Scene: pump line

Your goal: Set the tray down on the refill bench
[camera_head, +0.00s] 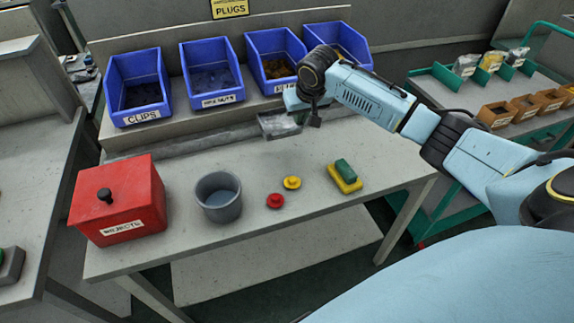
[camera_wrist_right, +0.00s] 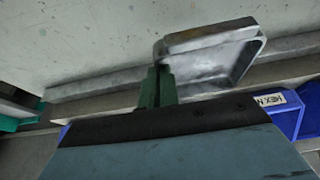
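A small grey metal tray (camera_head: 279,124) is at the back of the bench (camera_head: 240,220), in front of the blue bins. My right gripper (camera_head: 307,112) is at the tray's right side in the head view. In the right wrist view, my right gripper's green fingers (camera_wrist_right: 157,88) are together at the corner of the tray (camera_wrist_right: 212,62), shut on its wall. The tray looks level and slightly above the bench top; the exact gap cannot be told. My left gripper is out of view.
Blue bins (camera_head: 137,88) line the raised back shelf. A red rejects box (camera_head: 118,200), grey cup (camera_head: 218,196), red knob (camera_head: 275,201), yellow knob (camera_head: 292,183) and yellow-green sponge (camera_head: 345,178) stand on the bench. The bench's middle back is clear. A green cart (camera_head: 460,90) stands right.

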